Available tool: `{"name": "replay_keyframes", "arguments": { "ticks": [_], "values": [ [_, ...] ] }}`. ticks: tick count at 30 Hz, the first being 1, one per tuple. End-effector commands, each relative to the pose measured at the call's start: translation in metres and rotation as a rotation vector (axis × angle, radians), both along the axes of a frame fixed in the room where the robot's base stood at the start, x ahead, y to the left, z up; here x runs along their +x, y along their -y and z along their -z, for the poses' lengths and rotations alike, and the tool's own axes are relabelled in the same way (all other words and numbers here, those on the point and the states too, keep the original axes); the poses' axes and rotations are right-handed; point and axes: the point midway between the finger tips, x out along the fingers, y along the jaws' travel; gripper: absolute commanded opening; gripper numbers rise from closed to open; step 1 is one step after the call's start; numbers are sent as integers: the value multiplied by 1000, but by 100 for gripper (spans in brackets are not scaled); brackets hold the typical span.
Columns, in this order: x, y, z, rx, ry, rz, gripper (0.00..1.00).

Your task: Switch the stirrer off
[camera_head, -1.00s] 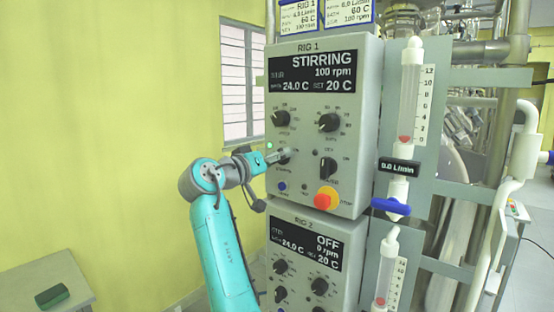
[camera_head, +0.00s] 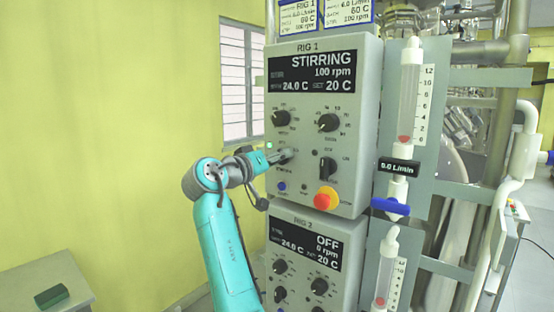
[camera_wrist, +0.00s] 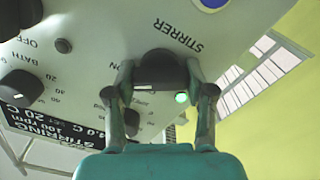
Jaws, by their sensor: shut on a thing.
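The upper control box, labelled RIG 1 (camera_head: 365,150), has a display (camera_head: 312,73) reading STIRRING, 100 rpm. The black stirrer knob (camera_wrist: 158,68) sits beside the printed word STIRRER in the wrist view. My gripper (camera_wrist: 160,80) has one finger on each side of this knob and is shut on it. In the head view my gripper (camera_head: 284,157) is at the left side of the panel and largely hides the knob. A green lamp (camera_wrist: 181,97) glows close to the knob; it also shows in the head view (camera_head: 270,145).
Other black knobs (camera_head: 328,122) and a red-and-yellow stop button (camera_head: 325,198) are on the same panel. The RIG 2 box (camera_head: 318,270) is below. A flowmeter with a blue valve (camera_head: 391,207) stands to the right. Open space lies left, before the yellow wall.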

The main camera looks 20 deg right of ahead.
Motion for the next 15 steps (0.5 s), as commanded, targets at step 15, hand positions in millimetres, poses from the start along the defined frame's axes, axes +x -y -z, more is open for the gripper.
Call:
{"name": "replay_keyframes", "arguments": {
  "ticks": [15],
  "values": [
    [1, -1, 1, -222, -308, 0, 19]
  ]
}}
